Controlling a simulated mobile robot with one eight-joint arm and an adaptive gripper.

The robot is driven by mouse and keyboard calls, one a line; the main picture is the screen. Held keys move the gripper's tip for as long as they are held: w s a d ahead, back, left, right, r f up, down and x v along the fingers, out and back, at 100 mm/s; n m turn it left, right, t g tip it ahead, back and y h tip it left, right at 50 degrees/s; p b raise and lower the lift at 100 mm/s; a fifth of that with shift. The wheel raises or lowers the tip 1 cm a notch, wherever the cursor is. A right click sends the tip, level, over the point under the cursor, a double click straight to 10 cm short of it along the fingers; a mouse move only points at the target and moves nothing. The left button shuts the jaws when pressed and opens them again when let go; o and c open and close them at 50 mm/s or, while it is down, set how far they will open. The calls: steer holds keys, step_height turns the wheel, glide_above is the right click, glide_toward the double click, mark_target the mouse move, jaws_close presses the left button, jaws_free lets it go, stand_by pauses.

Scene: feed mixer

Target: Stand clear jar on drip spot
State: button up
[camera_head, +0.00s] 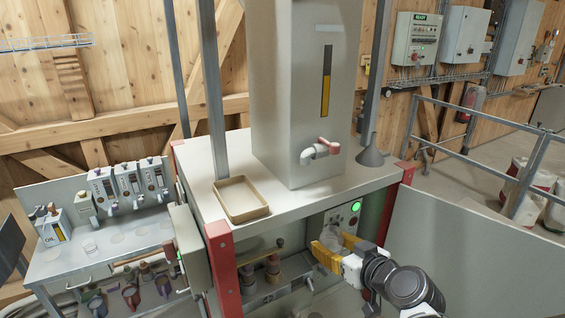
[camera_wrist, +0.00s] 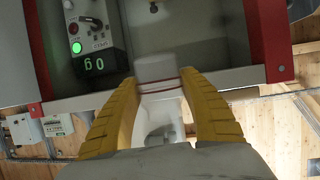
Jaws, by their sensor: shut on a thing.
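My gripper (camera_head: 328,254), with yellow fingers, is in front of the lower bay of the mixer cabinet. It is shut on the clear jar (camera_head: 336,240). In the wrist view my gripper (camera_wrist: 160,112) has one finger on each side of the jar (camera_wrist: 158,72), which is see-through with a thin red line across it. The jar is held off any surface I can see. I cannot make out a marked drip spot in either view.
A tall grey tank with a red-handled tap (camera_head: 320,151) stands on the cabinet top, beside a shallow tan tray (camera_head: 241,199). A control panel with a lit green button (camera_wrist: 77,47) is beside the bay. Red corner posts (camera_head: 224,268) flank the cabinet. A bench (camera_head: 110,240) stands left.

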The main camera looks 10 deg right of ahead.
mark_target(298, 181)
steer(key=r+p, duration=0.2)
steer(key=s+r+p, duration=0.1)
steer(key=r+p, duration=0.1)
steer(key=r, duration=0.1)
steer(key=s+r+p, duration=0.1)
steer(key=r+p, duration=0.1)
steer(key=r, duration=0.1)
steer(key=shift+d+r+p, duration=0.15)
steer(key=shift+d+p, duration=0.05)
steer(key=shift+p, duration=0.1)
steer(key=w+a, duration=0.1)
steer(key=w, duration=0.5)
steer(key=w+a+p, duration=0.1)
steer(key=w, duration=0.4)
steer(key=w+a+p, duration=0.1)
steer(key=w, duration=0.5)
steer(key=shift+w+a, duration=0.15)
steer(key=shift+w, duration=0.2)
steer(key=shift+s, duration=0.15)
steer(key=shift+f+b, duration=0.35)
steer(key=shift+b, duration=0.05)
steer(key=o, duration=1.1)
steer(key=shift+r, duration=0.1)
steer(key=shift+r, duration=0.1)
